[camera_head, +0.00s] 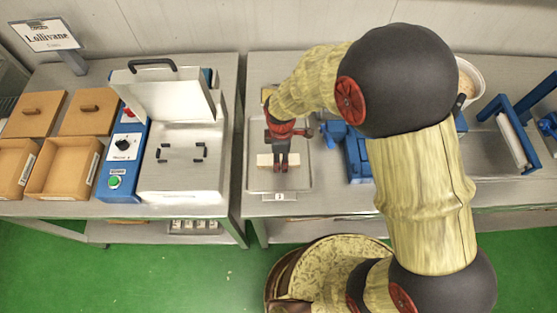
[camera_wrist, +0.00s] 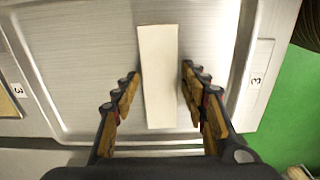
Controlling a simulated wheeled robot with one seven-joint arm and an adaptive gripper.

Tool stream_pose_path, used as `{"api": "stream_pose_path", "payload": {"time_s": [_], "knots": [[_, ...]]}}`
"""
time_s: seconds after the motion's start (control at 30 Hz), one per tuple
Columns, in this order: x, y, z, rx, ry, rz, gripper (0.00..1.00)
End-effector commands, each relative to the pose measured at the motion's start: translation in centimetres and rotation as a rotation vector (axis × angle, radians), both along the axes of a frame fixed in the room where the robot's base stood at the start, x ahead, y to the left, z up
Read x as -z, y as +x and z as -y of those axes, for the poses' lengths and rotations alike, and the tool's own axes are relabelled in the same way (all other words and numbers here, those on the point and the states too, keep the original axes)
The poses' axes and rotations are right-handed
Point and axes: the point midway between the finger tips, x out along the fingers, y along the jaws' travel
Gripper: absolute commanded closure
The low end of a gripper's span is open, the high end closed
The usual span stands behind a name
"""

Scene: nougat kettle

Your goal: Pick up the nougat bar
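The nougat bar (camera_wrist: 157,100) is a pale cream, long flat block lying on a shallow metal tray (camera_wrist: 95,110). It runs up the middle of the wrist view. My gripper (camera_wrist: 160,75) is open, with one finger on each side of the bar and a visible gap to both sides. In the head view my gripper (camera_head: 280,166) points down over the tray (camera_head: 302,178), and the bar (camera_head: 264,160) shows partly behind the fingers. The fingertips' exact height above the tray is hard to tell.
A blue device (camera_head: 356,158) stands just right of the tray. A white tub (camera_head: 468,76) and a blue-framed unit (camera_head: 515,140) are further right. On the left table are a machine with a raised lid (camera_head: 165,92) and brown boxes (camera_head: 66,168). Green floor shows in front.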

Motion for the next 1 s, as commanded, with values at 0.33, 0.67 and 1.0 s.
{"api": "stream_pose_path", "payload": {"time_s": [0.33, 0.67, 1.0], "knots": [[-0.01, -0.01, 0.0, 0.0, 0.0, 0.0, 0.78], [-0.01, 0.0, 0.0, 0.0, 0.0, 0.0, 0.97], [-0.37, 0.05, -0.02, 0.0, 0.001, 0.001, 0.97]]}}
